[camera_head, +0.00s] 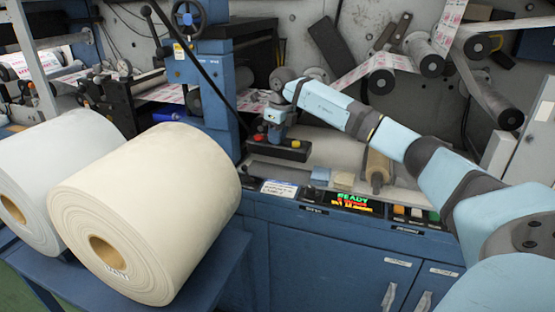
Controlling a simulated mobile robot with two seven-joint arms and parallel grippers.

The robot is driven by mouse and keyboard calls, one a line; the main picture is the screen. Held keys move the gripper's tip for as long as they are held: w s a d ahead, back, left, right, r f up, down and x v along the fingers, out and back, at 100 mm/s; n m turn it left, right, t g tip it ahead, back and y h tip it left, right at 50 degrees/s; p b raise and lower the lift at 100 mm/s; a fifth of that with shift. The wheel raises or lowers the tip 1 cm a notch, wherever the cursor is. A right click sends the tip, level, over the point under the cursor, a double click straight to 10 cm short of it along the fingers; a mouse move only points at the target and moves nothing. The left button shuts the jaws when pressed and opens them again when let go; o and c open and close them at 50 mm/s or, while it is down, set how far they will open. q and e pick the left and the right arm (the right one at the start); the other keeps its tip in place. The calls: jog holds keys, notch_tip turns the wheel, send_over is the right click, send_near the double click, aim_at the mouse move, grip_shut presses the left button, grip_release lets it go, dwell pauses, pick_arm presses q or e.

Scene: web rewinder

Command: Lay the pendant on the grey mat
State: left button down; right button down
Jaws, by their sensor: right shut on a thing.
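My right arm reaches in from the right, and my right gripper (276,130) points down at the worktop near the blue column. It is shut on what appears to be the pendant (292,149), a dark box with red and yellow buttons. The fingers hide part of the pendant. The pendant is low over the grey mat (270,171), a flat darker strip at the worktop's front edge. I cannot tell whether the pendant touches the mat. My left gripper is not in view.
A blue column (212,90) rises just left of the gripper. Printed web runs over rollers behind.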

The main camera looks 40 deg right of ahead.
aim_at(277, 155)
notch_tip(277, 155, down, 3)
jog(key=shift+r, duration=0.1)
notch_tip(277, 155, down, 4)
jog(key=shift+r+b, duration=0.1)
jog(key=shift+b, duration=0.35)
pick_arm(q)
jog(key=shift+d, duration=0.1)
pick_arm(e)
jog(key=shift+f, duration=0.2)
jog(key=shift+f, duration=0.15)
jog(key=c, duration=1)
grip_release()
jog(key=shift+o, duration=0.2)
